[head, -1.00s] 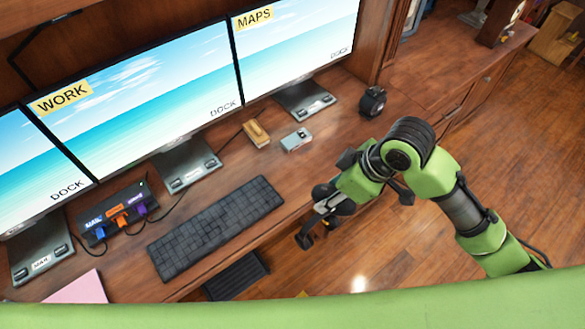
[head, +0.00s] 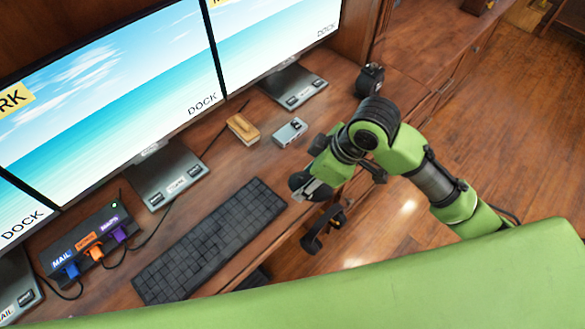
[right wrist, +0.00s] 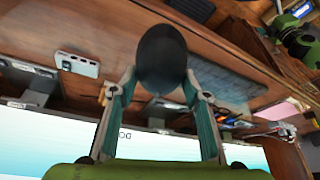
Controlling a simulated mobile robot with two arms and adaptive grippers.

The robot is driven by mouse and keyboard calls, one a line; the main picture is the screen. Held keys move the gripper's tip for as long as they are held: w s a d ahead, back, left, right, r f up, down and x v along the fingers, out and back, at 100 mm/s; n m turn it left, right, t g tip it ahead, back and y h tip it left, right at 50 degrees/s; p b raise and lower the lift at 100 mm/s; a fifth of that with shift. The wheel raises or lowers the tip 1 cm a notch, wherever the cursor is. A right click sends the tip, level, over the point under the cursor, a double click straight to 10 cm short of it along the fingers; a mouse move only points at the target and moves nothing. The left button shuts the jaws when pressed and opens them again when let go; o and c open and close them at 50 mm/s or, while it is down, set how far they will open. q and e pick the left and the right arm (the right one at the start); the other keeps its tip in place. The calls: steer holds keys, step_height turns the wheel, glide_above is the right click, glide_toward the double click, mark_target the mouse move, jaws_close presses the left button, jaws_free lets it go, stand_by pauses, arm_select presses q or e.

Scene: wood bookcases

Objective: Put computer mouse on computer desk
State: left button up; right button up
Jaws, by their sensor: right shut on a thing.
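The computer mouse (right wrist: 162,60) is a dark, smooth oval between the fingers of my right gripper in the right wrist view. My right gripper (head: 308,205) is shut on it. In the head view the gripper is at the desk's front edge, just right of the keyboard, and the mouse is hard to tell apart from the dark fingers. The computer desk (head: 225,165) is brown wood and carries the monitors and keyboard. My left gripper is not seen in the head view.
A black keyboard (head: 210,240) lies along the front of the desk. A small grey box (head: 289,132) and a yellow-brown block (head: 242,128) lie behind the gripper. A black round device (head: 370,80) stands farther right. Bare wood shows between keyboard and grey box.

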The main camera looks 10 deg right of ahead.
steer(key=w+f+p, duration=0.1)
steer(key=w+f, duration=0.2)
steer(key=w, duration=0.5)
glide_above(290, 168)
steer(key=s+d, duration=0.1)
steer(key=s, duration=0.1)
steer(key=f, duration=0.5)
steer(key=shift+w+f+p, duration=0.2)
steer(key=shift+f+p, duration=0.15)
steer(key=shift+w+f, duration=0.35)
steer(key=shift+f, duration=0.05)
steer(key=shift+w+f, duration=0.1)
steer(key=shift+f, duration=0.2)
step_height(290, 168, down, 2)
steer(key=shift+f+p, duration=0.1)
steer(key=shift+p, duration=0.45)
steer(key=shift+f, duration=0.25)
